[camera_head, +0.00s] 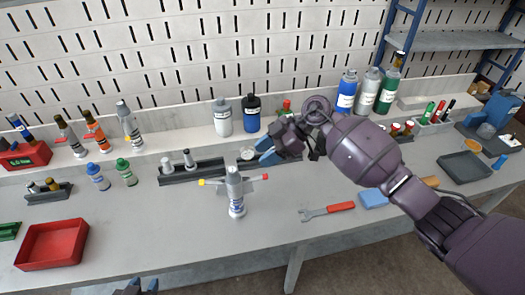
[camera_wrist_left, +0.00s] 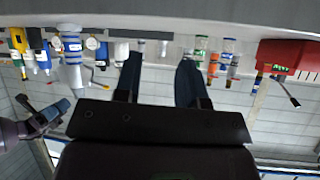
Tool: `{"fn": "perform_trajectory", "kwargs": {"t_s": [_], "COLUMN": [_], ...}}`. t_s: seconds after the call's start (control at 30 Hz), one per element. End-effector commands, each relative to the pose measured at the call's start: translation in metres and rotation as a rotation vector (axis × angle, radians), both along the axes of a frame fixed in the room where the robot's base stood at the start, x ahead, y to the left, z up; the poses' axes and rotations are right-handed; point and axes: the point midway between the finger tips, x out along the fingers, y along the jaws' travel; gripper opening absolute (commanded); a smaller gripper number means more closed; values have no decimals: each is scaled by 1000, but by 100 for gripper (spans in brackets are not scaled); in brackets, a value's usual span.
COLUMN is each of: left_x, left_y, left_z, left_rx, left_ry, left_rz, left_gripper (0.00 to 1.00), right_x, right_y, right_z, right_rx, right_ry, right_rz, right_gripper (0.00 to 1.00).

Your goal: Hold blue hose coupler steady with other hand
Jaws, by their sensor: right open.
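A grey-white cylinder with a blue band and side arms (camera_head: 236,195) stands upright on the bench; it also shows upside down in the left wrist view (camera_wrist_left: 72,62). I cannot tell if this is the blue hose coupler. My right gripper (camera_head: 268,152) is open above the back of the bench, behind and right of that cylinder, not touching it. My left gripper (camera_head: 140,288) is at the bottom edge of the head view, mostly cut off. In the left wrist view its two fingers (camera_wrist_left: 158,85) are apart with nothing between them.
A black holder (camera_head: 192,173) with small cylinders stands left of the upright cylinder. A red-handled wrench (camera_head: 328,211) lies to the right. A red tray (camera_head: 50,245) is at the front left. Bottles (camera_head: 222,117) line the back ledge. The front middle bench is clear.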

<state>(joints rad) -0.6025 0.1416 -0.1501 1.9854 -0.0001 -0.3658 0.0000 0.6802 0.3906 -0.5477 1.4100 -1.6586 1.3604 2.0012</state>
Motion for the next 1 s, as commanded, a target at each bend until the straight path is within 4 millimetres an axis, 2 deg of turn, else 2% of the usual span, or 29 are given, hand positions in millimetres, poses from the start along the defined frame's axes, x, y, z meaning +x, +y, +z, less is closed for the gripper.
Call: {"fn": "perform_trajectory", "kwargs": {"t_s": [0.17,0.27,0.37,0.5,0.63,0.8,1.0], "left_x": [2,12,31,64,92,116,136], "left_y": [1,-1,-8,-36,-65,-94,-119], "left_z": [4,9,19,35,47,57,69], "left_rx": [2,2,1,18,140,360,653], "left_ry": [-6,-24,-60,-117,-164,-207,-261], "left_rz": [-2,-9,-28,-104,-202,-311,-409], "left_gripper": [37,37,37,37,37,37,37], "right_x": [0,0,0,0,0,0,0], "right_y": [0,0,1,1,1,1,1], "right_z": [0,0,1,1,1,1,1], "right_rx": [0,1,1,2,3,3,3], "right_ry": [16,15,14,14,13,13,13], "right_rz": [-15,-15,-15,-15,-15,-15,-15], "right_gripper": [43,43,43,43,43,43,43]}}
